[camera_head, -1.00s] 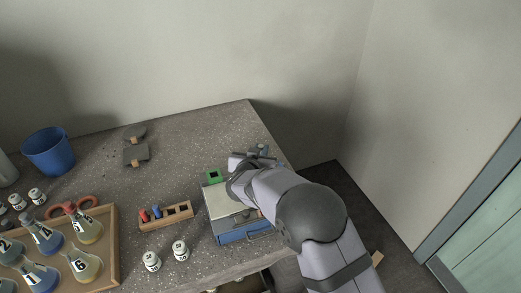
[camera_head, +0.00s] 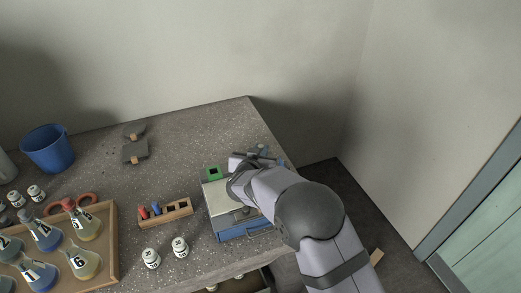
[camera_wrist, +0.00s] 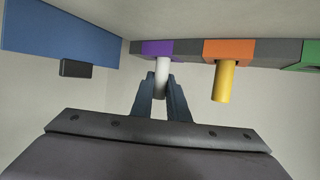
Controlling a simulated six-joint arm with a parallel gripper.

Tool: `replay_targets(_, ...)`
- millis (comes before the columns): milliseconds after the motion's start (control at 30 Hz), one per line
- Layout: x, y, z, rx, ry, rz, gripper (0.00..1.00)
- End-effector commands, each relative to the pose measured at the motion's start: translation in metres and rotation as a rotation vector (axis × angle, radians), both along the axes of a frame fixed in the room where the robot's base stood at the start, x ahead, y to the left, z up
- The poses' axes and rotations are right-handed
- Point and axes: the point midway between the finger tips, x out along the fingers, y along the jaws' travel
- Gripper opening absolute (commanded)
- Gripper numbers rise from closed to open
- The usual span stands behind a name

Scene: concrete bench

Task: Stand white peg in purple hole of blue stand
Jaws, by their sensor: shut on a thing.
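In the wrist view my gripper (camera_wrist: 162,84) is shut on the white peg (camera_wrist: 163,68), one finger on each side. The peg's far end meets the purple section (camera_wrist: 158,47) of the stand (camera_wrist: 190,47). I cannot tell how deep it sits in the hole. The stand's body looks dark grey here, not blue. It also has an orange section (camera_wrist: 229,46) with a yellow peg (camera_wrist: 225,82) in it, and a green section (camera_wrist: 305,58). In the head view the green block (camera_head: 213,172) shows, while my arm hides the peg and purple hole.
A blue box (camera_head: 238,233) with a pale top stands by my arm, near the bench's right edge. A wooden rack (camera_head: 177,216) with small coloured pieces, white bottles (camera_head: 151,258), a flask tray (camera_head: 115,225) and a blue bucket (camera_head: 47,148) lie to the left. The bench's back middle is mostly clear.

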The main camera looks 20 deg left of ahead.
Motion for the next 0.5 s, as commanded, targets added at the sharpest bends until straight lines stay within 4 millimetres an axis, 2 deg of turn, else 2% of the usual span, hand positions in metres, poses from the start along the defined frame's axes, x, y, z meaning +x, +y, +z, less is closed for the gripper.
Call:
replay_targets(433, 0.0001, 0.0000, -0.0079, -0.001, 0.000, 0.000, 0.00)
replay_targets(467, 0.0001, 0.0000, -0.0078, 0.000, 0.000, 0.000, 0.17)
replay_targets(500, 0.0001, 0.0000, -0.0074, 0.000, 0.000, 0.000, 0.26)
